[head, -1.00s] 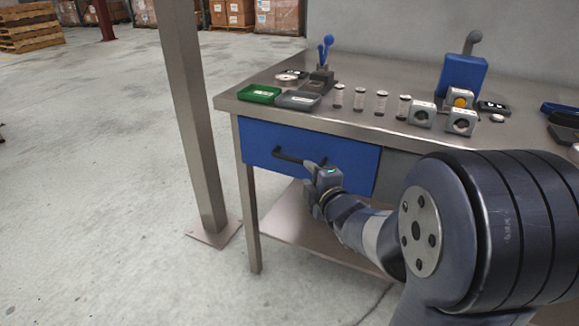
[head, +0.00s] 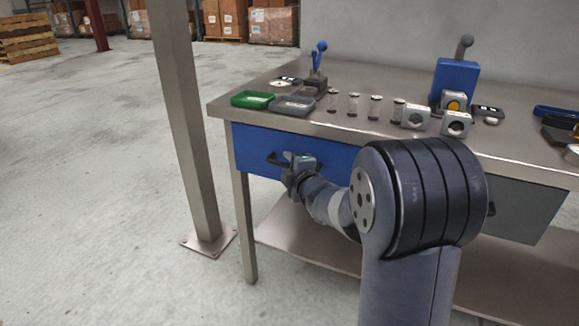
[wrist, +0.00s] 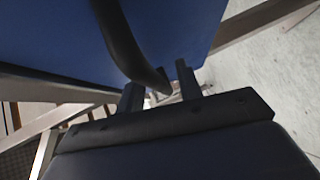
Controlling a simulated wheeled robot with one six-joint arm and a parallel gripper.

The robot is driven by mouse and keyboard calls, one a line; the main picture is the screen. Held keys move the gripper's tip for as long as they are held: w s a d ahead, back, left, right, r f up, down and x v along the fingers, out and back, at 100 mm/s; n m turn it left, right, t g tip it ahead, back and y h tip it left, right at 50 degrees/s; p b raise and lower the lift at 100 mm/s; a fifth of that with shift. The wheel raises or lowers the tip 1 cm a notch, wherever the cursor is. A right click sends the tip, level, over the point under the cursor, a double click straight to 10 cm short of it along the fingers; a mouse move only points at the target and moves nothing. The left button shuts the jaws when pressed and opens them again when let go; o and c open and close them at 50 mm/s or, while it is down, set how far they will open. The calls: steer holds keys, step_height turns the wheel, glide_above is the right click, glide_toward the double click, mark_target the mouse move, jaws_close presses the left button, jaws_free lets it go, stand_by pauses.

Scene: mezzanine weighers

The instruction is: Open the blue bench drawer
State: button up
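The blue bench drawer (head: 252,145) sits under the left part of the steel workbench, its front looking flush with the bench. Its dark bar handle (head: 273,159) is partly hidden behind my gripper (head: 290,163). In the wrist view the blue drawer front (wrist: 185,30) fills the top, and the black handle (wrist: 122,45) curves down towards my gripper (wrist: 158,86). The two fingers stand apart, with the handle's lower end showing at the gap between them. I cannot tell whether the handle touches either finger.
The workbench top (head: 225,105) carries a green tray (head: 252,99), a grey tray (head: 293,105), several small cylinders and metal blocks. A steel post (head: 185,120) stands left of the bench. A grey drawer (head: 520,210) is at right. Floor at left is clear.

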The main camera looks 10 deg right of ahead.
jaws_close()
stand_by(0.5)
